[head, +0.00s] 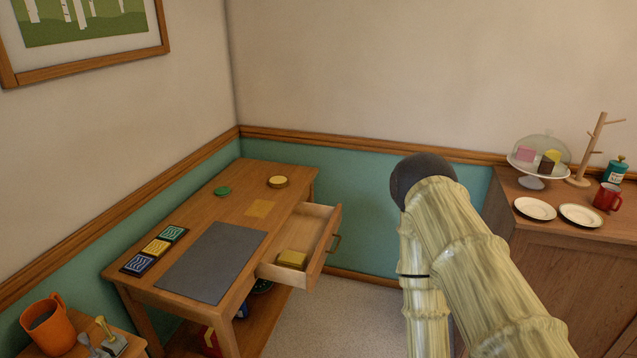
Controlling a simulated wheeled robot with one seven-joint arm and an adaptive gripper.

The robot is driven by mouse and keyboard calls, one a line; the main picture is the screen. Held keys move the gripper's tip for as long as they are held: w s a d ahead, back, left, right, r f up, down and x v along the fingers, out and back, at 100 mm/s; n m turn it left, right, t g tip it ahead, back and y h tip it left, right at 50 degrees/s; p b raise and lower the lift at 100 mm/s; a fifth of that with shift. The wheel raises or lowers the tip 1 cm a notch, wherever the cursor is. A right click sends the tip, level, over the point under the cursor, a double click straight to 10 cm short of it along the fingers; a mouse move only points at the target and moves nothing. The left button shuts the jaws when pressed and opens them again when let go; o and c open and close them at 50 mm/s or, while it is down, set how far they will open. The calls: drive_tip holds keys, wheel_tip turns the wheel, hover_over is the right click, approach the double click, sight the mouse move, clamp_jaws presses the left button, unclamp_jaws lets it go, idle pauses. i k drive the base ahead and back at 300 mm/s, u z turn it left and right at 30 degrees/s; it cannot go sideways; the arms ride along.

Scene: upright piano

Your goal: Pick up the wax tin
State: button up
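A small round tin (278,181) with a pale yellow top and a brown rim sits on the far end of the wooden desk (190,210). It looks like the wax tin, though no label is readable. A small green round piece (222,191) lies to its left. My gripper is not in view. My arm shows at the right, bent at a dark joint, and its lower link drops out of the picture, well to the right of the desk.
The desk drawer (322,255) is open toward the right, with a yellow block (292,259) inside. A grey mat (212,262), a tan square (260,208) and patterned tiles (155,247) lie on the desk. A cabinet (570,265) at right bears plates, a red mug (607,197) and a domed cake stand (538,160).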

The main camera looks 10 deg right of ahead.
sight(276, 181)
drive_tip(key=z, duration=1.55)
drive_tip(key=i, duration=1.25)
drive_tip(key=u, duration=2.3)
